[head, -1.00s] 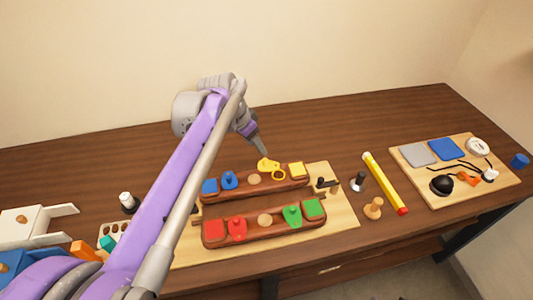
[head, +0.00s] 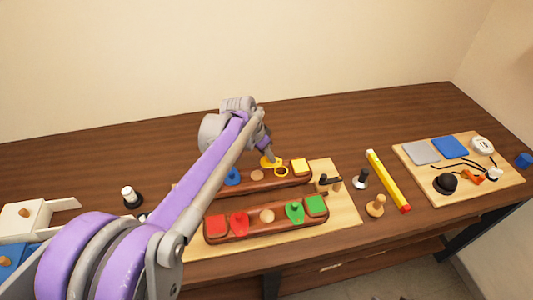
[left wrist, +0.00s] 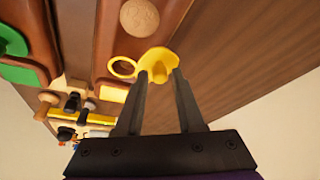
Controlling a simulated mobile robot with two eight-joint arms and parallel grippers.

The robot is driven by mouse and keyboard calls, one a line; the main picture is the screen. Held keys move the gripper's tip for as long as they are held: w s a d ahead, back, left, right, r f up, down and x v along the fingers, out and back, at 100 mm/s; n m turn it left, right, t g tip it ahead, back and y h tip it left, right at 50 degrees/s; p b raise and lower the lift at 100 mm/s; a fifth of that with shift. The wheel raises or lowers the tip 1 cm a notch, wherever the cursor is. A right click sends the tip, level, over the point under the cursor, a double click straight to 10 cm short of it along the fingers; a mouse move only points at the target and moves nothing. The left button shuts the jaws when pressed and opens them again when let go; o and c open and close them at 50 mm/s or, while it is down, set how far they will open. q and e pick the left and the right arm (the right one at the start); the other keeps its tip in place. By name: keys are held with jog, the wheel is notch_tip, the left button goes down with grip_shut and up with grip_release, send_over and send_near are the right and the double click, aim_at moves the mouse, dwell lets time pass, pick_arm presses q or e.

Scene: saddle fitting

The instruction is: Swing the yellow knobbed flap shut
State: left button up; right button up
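The yellow knobbed flap (head: 268,160) is at the back rail of the wooden fitting, swung off toward the wall side. Its round knob shows in the left wrist view (left wrist: 159,72). Beside it, a yellow ring (head: 281,171) lies on the rail and also shows in the left wrist view (left wrist: 122,67). My left gripper (left wrist: 160,78) is open, its two dark fingers on either side of the knob, with a small gap seeming to show. In the head view my left gripper (head: 269,156) is over the flap and partly hides it. My right gripper is not in view.
A yellow square block (head: 300,165) sits at the rail's right end. A front rail (head: 255,228) carries red and green pieces. The table behind the flap is clear.

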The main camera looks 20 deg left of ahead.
aim_at(273, 166)
pick_arm(q)
grip_shut()
